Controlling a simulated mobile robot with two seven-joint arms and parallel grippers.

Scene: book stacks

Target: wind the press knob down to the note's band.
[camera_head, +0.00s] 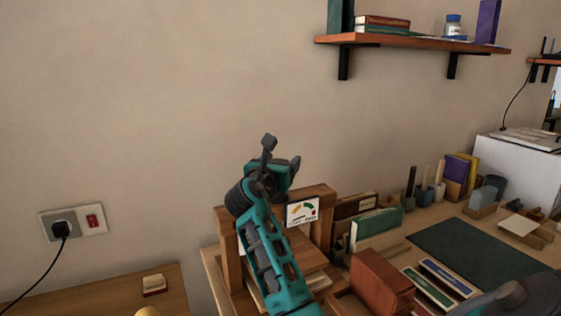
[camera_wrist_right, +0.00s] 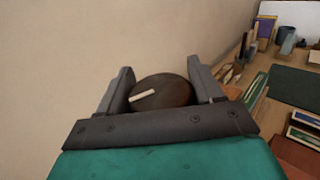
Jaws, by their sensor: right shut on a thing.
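The wooden press (camera_head: 323,198) stands on the desk against the wall, partly hidden by my right arm. A white card (camera_head: 301,212) with a small coloured dial of yellow, green and red is on the press's crossbar; its pointer and lettering are too small to read. My right gripper (camera_head: 279,160) is above the press, with the knob hidden in the head view. In the right wrist view the knob (camera_wrist_right: 172,92) is a round dark brown disc with a pale line slanting at its left. My right gripper (camera_wrist_right: 160,84) is shut on it, one finger each side. My left gripper is not in view.
A red-brown block (camera_head: 382,281) and upright books (camera_head: 376,222) stand right of the press. A dark green mat (camera_head: 480,255) lies further right. A shelf (camera_head: 420,42) hangs above. A wall socket (camera_head: 60,224) with a plugged cable is at left.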

